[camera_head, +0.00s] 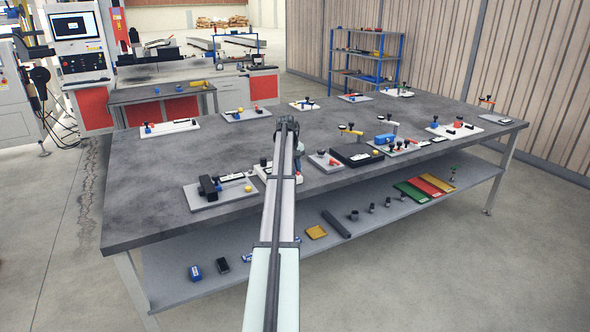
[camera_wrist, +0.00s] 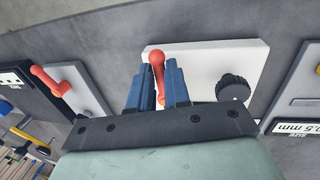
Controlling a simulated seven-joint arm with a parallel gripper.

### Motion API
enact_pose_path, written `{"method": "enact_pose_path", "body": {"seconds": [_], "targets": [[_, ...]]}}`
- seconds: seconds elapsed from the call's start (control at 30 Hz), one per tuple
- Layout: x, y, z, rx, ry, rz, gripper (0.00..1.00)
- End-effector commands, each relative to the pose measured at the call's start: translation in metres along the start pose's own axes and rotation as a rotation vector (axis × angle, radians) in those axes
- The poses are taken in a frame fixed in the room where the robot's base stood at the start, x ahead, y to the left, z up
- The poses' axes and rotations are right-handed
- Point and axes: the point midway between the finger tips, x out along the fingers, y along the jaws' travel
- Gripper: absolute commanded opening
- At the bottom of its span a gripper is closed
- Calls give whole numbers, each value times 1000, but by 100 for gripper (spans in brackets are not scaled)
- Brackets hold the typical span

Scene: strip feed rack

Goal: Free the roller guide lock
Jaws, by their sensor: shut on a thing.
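In the wrist view, a red lever with a rounded top (camera_wrist: 156,58) stands on a white plate (camera_wrist: 205,56). My gripper (camera_wrist: 157,76) has its two blue fingers on either side of this lever and is shut on it. The lever's lower part is partly hidden between the fingers. A black knurled knob (camera_wrist: 232,87) sits on the same plate to the right of the fingers. No readable label shows which part is the roller guide lock. In the head view my gripper (camera_head: 287,124) is over the middle of the table, and my arm hides what it holds.
A second red lever (camera_wrist: 50,82) stands on a plate to the left in the wrist view. In the head view the grey table (camera_head: 150,215) carries several small fixture plates, including one with a black block (camera_head: 208,186) left of my arm. Bare tabletop lies left of my arm.

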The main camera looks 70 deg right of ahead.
Motion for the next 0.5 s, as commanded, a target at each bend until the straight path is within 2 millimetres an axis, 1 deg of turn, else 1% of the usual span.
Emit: {"method": "enact_pose_path", "body": {"seconds": [0.03,0.1,0.5], "targets": [[0,0,0,0,0,0,6],[0,0,0,0,0,0,0],[0,1,0,-27,5,-1,0]]}}
